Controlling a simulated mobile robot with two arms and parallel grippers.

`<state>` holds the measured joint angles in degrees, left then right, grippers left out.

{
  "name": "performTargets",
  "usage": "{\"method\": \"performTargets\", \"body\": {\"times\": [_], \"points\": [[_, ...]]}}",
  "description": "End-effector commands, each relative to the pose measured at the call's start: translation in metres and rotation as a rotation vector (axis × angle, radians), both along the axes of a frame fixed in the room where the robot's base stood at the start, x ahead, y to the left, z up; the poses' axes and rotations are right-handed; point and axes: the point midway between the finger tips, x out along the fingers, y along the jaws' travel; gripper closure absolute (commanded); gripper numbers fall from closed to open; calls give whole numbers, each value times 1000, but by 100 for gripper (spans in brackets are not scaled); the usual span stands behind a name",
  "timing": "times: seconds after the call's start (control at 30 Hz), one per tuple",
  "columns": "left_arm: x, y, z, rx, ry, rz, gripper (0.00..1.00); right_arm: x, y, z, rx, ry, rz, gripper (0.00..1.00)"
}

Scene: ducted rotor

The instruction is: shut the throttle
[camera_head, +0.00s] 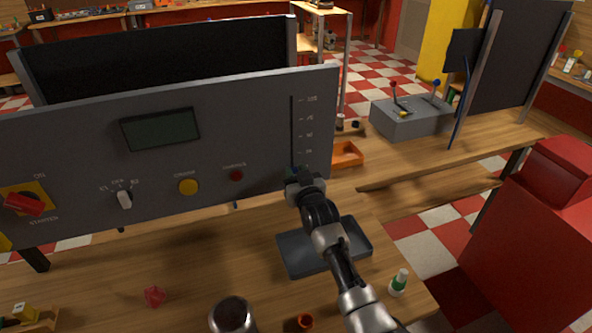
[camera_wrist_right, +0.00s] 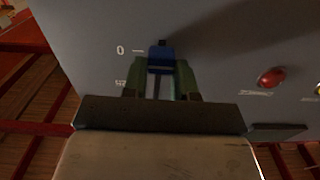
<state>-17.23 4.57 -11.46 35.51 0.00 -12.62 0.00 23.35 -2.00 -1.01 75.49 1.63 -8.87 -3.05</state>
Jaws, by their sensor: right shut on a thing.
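The throttle is a slider in a vertical slot (camera_head: 291,125) at the right end of the grey control panel (camera_head: 80,150). Its blue knob (camera_wrist_right: 161,62) shows in the wrist view, level with the mark "0". In the head view the knob is mostly hidden by my right gripper (camera_head: 296,180), which is at the slot's lower end. In the wrist view my right gripper (camera_wrist_right: 172,80) has its two fingers on either side of the knob, shut on it. My left gripper is not in view.
The panel also has a yellow button (camera_head: 188,186), a red button (camera_head: 236,175), a white switch (camera_head: 124,199) and a red rotary handle (camera_head: 24,204). A grey tray (camera_head: 295,262) lies under my right arm. A green-white bottle (camera_head: 398,282) stands to its right.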

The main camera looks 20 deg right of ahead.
Motion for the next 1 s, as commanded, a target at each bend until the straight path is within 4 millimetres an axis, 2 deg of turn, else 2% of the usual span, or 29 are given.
{"method": "performTargets", "body": {"times": [0.03,0.4,0.43,0.57,0.87,1.0], "points": [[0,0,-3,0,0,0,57,0,0,-5,-1,4,0,100],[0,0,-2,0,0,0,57,-1,0,-8,-1,9,0,100],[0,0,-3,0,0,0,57,-1,0,-9,0,10,0,68],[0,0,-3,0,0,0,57,-1,0,-7,0,7,0,48],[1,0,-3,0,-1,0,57,-1,0,-5,0,2,0,47],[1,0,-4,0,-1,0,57,-11,0,-6,0,3,0,47]]}}
